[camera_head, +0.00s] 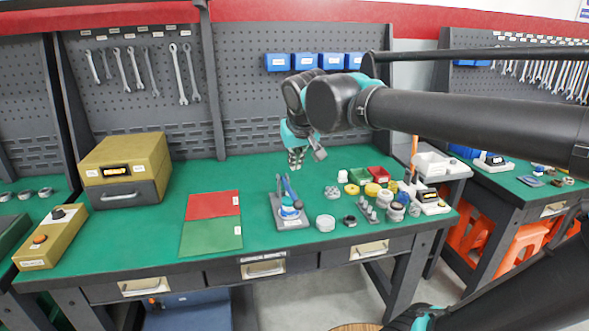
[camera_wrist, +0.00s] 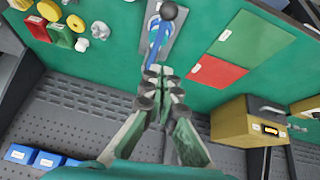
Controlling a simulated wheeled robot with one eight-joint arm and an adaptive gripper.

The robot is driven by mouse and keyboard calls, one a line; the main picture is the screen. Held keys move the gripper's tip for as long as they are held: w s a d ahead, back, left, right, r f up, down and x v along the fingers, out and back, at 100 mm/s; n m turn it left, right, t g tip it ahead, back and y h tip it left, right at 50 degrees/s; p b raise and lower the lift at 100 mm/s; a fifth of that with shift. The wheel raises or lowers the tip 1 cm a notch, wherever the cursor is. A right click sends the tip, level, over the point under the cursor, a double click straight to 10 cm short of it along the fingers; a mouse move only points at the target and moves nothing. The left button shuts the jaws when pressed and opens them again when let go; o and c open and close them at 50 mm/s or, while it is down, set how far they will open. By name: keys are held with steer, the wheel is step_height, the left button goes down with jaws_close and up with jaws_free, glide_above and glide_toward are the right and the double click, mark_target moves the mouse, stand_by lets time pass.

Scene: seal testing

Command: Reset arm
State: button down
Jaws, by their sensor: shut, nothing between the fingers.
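My gripper (camera_head: 296,160) hangs above the back middle of the green workbench (camera_head: 150,236), fingers pointing down. In the wrist view the fingers of my gripper (camera_wrist: 163,78) are together and hold nothing. My dark arm reaches in from the right in the head view. Just in front of the gripper, a grey stand (camera_head: 292,222) with blue-handled parts rests on the bench. The stand also shows in the wrist view (camera_wrist: 178,20), beyond the fingertips. The gripper is apart from it.
A red and green mat (camera_head: 212,205) lies left of the stand. A yellow box (camera_head: 122,152) stands at the back left, and a yellow control box (camera_head: 50,236) at the left edge. Several small parts and a red bin (camera_head: 379,173) crowd the right. A pegboard (camera_head: 255,95) stands behind.

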steer(key=s+d+f+m+g+h, duration=0.1)
steer(key=s+d+f+m, duration=0.2)
steer(key=d+f, duration=1.2)
steer(key=s+d+f+m, duration=0.1)
steer(key=s+d+f, duration=0.6)
steer(key=s+f, duration=0.2)
step_height(320, 180, down, 3)
steer(key=shift+s+d+r+g, duration=0.1)
steer(key=shift+s+d+g, duration=0.1)
steer(key=shift+d+g, duration=0.2)
